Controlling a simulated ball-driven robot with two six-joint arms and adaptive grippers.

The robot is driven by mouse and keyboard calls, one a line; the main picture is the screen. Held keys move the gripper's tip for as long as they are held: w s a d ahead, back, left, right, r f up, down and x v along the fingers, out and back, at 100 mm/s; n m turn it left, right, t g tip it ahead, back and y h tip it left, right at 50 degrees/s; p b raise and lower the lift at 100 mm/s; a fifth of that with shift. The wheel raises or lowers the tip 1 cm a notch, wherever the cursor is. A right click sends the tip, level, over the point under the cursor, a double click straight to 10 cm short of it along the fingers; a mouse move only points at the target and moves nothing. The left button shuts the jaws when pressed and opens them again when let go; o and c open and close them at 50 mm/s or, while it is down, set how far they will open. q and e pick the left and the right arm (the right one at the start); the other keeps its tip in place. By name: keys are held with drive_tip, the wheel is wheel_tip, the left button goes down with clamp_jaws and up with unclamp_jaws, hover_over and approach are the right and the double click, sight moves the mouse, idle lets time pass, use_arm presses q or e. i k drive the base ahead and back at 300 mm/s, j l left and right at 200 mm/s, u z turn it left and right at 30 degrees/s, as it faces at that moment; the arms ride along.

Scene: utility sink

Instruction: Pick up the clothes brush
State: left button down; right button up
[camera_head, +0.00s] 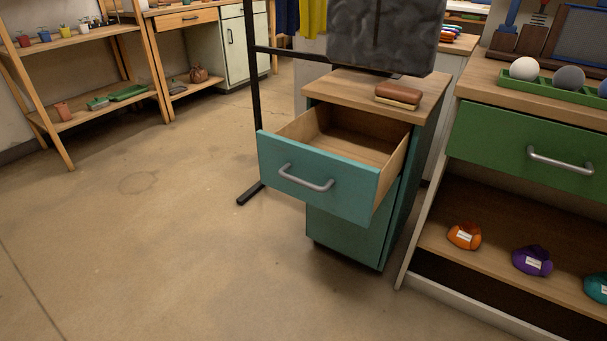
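The clothes brush (398,95) looks like a small brown block with rounded ends and a paler lower layer. It lies flat on the wooden top of the teal cabinet (346,88), near the right side, behind the open drawer. Nothing touches it from above. Neither of my grippers shows in the head view.
The cabinet's teal drawer (316,185) is pulled out and empty. A dark panel (383,36) on a black stand rises behind the cabinet top. A green-drawer bench (521,153) stands close on the right. The floor (150,230) at front left is clear.

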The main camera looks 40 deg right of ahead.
sight(408, 99)
drive_tip(key=z, duration=1.6)
drive_tip(key=i+j, duration=0.1)
